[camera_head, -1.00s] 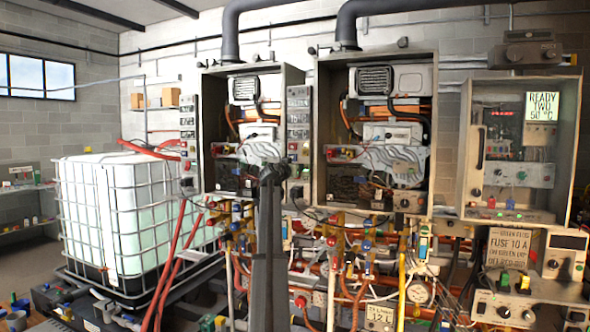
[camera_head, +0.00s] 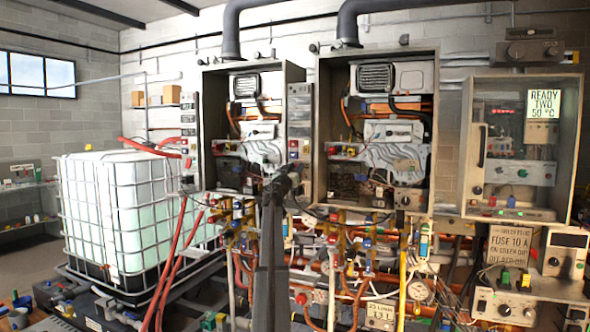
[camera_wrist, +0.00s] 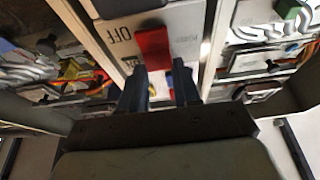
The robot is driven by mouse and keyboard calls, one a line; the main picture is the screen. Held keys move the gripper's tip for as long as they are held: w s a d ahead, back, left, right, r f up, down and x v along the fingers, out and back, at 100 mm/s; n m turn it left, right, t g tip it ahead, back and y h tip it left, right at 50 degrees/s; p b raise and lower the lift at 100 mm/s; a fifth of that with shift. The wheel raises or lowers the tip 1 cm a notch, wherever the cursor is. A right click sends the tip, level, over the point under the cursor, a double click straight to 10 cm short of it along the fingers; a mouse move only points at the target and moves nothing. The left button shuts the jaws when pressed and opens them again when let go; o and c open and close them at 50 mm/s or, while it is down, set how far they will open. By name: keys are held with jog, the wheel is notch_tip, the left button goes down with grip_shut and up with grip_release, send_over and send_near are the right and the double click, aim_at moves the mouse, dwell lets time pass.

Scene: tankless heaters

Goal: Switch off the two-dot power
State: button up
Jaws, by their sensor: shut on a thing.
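In the wrist view, a red switch lever (camera_wrist: 153,48) stands out from a pale panel (camera_wrist: 190,18), with the printed word OFF to its left. My gripper (camera_wrist: 158,72) is at this lever, its two dark fingers shut on it; the exact contact is partly hidden by the fingers. In the head view, my gripper (camera_head: 292,168) is at the lower end of the narrow control strip (camera_head: 300,115) between the two open heater cabinets. My arm hides part of that area. No dot marks are legible.
The left heater cabinet (camera_head: 295,72) and right heater cabinet (camera_head: 326,85) stand close on either side. Pipes and valves crowd the space below. A glazed cabinet (camera_head: 468,150) is at right, a caged white tank (camera_head: 107,205) at left.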

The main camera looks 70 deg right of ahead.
jog(key=shift+s+h, duration=0.1)
jog(key=shift+h, duration=0.2)
jog(key=o, duration=1.1)
jog(key=shift+c, duration=0.2)
jog(key=shift+d+r+y, duration=0.15)
jog(key=shift+r+y, duration=0.1)
jog(key=shift+y, duration=0.5)
jog(key=shift+d+r+y, duration=0.1)
jog(key=shift+r+y, duration=0.15)
jog(key=shift+y, duration=0.5)
jog(key=shift+d+r+y, duration=0.1)
jog(key=shift+r+y, duration=0.1)
jog(key=shift+y, duration=0.5)
jog(key=a, duration=1.4)
jog(key=a+f+n+y, duration=0.2)
jog(key=a+f+y, duration=0.1)
jog(key=f, duration=0.9)
jog(key=a+f+n+t+y, duration=0.1)
jog(key=a+f+n+y, duration=0.2)
jog(key=f, duration=0.9)
jog(key=shift+a+n+y, duration=0.3)
jog(key=shift+a+y, duration=0.3)
jog(key=shift+a, duration=0.45)
jog(key=shift+s, duration=0.1)
